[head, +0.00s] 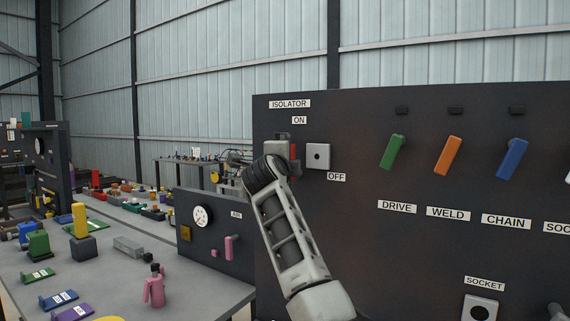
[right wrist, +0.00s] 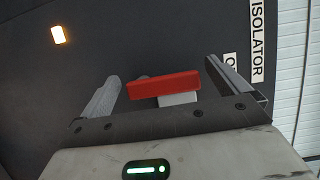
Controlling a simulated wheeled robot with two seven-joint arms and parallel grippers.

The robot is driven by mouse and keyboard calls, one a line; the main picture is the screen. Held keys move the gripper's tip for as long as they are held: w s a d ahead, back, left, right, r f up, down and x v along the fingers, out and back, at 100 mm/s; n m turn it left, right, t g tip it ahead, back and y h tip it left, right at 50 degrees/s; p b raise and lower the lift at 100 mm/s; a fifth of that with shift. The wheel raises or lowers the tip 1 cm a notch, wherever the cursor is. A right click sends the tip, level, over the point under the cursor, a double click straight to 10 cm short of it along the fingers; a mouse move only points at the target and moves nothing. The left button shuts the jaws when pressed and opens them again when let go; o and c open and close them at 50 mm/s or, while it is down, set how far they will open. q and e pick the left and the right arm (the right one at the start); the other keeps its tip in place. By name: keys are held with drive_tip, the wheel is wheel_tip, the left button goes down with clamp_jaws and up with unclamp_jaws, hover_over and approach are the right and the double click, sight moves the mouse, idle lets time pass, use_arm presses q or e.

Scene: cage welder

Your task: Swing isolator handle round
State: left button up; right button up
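The red isolator handle (head: 293,151) is on the dark panel, left of a light grey plate with a dark hole (head: 318,156). It is mostly hidden behind my right gripper (head: 283,138) in the head view. In the right wrist view the red handle (right wrist: 164,85) lies between the two fingers of my right gripper (right wrist: 162,70), with gaps on both sides. A pale block (right wrist: 178,99) shows beside it. The handle runs roughly upright on the panel. The ON label (head: 299,120) is above and the OFF label (head: 336,177) below right. My left gripper is out of view.
Green (head: 393,152), orange (head: 448,155) and blue (head: 512,159) levers stand out from the panel to the right. A lit lamp (right wrist: 58,34) shows in the right wrist view. A bench (head: 110,255) with several small parts is at left.

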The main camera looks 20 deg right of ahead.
use_arm(q)
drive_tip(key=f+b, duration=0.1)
drive_tip(key=b, duration=0.1)
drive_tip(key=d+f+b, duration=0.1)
drive_tip(key=b, duration=0.2)
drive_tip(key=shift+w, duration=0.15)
use_arm(e)
drive_tip(key=v, duration=1.6)
drive_tip(key=shift+f, duration=0.15)
